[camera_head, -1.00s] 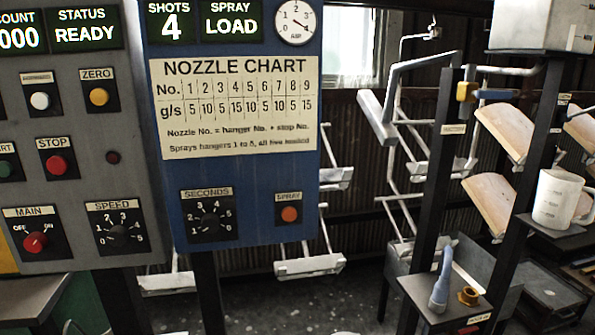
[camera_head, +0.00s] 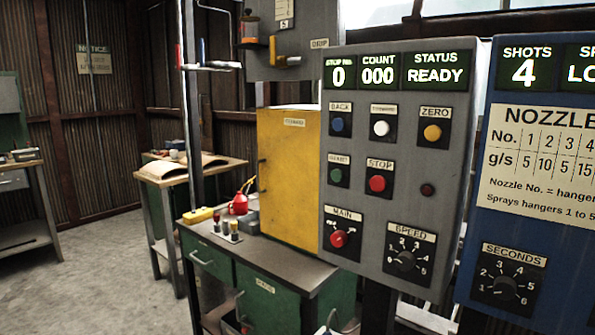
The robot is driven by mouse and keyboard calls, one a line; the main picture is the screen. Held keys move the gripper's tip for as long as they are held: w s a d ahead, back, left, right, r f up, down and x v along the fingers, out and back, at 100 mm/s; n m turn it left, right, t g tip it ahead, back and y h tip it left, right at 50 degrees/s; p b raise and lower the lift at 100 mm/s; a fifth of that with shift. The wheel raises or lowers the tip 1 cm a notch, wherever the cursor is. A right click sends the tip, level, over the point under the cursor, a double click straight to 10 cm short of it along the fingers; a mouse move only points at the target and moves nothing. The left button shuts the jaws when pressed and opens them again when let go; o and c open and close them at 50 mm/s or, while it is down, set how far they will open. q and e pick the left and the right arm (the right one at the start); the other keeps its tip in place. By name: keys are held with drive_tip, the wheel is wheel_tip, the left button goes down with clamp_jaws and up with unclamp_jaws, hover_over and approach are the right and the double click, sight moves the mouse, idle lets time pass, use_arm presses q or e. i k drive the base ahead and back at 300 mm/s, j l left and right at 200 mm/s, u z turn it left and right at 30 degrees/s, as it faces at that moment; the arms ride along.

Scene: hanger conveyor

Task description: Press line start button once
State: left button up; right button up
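The grey line control panel (camera_head: 457,115) stands right of centre. Its green start button (camera_head: 336,175) is in the left column, under a small label that is hard to read. The red stop button (camera_head: 377,183) is to its right. Above are a blue back button (camera_head: 338,124), a white button (camera_head: 381,128) and a yellow zero button (camera_head: 432,132). The displays (camera_head: 398,72) read stop no. 0, count 000 and status READY. The red main switch (camera_head: 338,239) and the speed dial (camera_head: 405,261) are below. Neither gripper is in view.
A blue panel (camera_head: 477,226) with a nozzle chart adjoins at the right. A yellow cabinet (camera_head: 285,190) stands left of the grey panel, on a green workbench (camera_head: 262,268) with a red can (camera_head: 238,204) and small items. Open concrete floor (camera_head: 100,270) lies at the left.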

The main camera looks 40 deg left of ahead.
sight(337, 175)
drive_tip(key=u, duration=1)
